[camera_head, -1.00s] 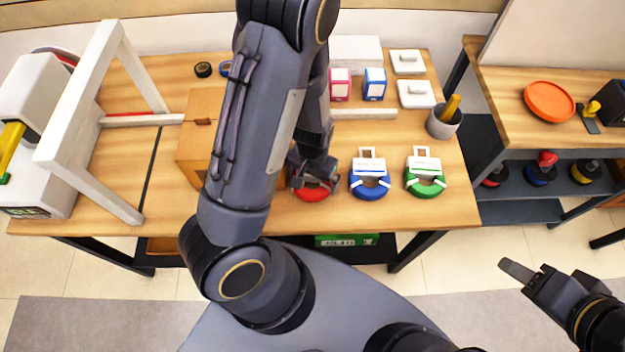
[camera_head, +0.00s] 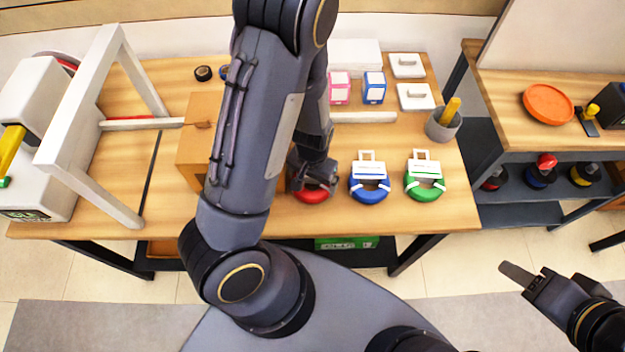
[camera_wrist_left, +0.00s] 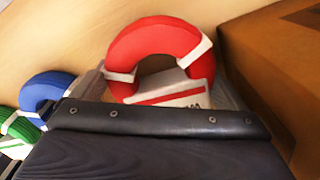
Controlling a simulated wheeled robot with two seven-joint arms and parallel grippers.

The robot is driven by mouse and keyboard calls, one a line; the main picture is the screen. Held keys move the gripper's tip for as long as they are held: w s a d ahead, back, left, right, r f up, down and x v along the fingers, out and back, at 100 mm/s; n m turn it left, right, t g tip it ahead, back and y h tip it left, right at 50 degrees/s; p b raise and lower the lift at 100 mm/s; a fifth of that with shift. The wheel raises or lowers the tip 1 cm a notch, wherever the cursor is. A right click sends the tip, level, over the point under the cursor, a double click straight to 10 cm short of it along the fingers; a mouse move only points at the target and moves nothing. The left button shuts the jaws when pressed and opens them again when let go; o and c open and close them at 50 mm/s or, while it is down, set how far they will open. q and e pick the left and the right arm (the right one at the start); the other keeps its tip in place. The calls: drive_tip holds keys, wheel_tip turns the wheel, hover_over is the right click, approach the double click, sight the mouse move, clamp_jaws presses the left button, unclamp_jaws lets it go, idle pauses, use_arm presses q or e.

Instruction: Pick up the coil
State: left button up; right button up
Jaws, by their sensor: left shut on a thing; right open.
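A red coil (camera_head: 312,195) with white bands and a white tag lies near the front edge of the wooden table, beside the cardboard box. In the left wrist view the red coil (camera_wrist_left: 165,52) shows beyond my gripper with its white tag (camera_wrist_left: 168,94) near the jaws. My left gripper (camera_head: 315,183) is over the coil and shut on its tag end; the exact grip is partly hidden. A blue coil (camera_head: 369,190) and a green coil (camera_head: 425,188) lie to its right. My right gripper (camera_head: 524,279) is open and empty, away from the table at the lower right.
A cardboard box (camera_head: 190,150) stands just left of the red coil. A white frame (camera_head: 85,105) stands at the left. A grey cup (camera_head: 442,124) and pink and blue small boxes (camera_head: 374,88) stand behind the coils. A second table (camera_head: 500,115) is at the right.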

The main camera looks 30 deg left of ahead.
use_arm(q)
drive_tip(key=w+d+r, duration=0.3)
drive_tip(key=d+r, duration=0.9)
drive_tip(key=d, duration=0.1)
drive_tip(key=shift+w+d, duration=0.15)
drive_tip(key=shift+d, duration=0.2)
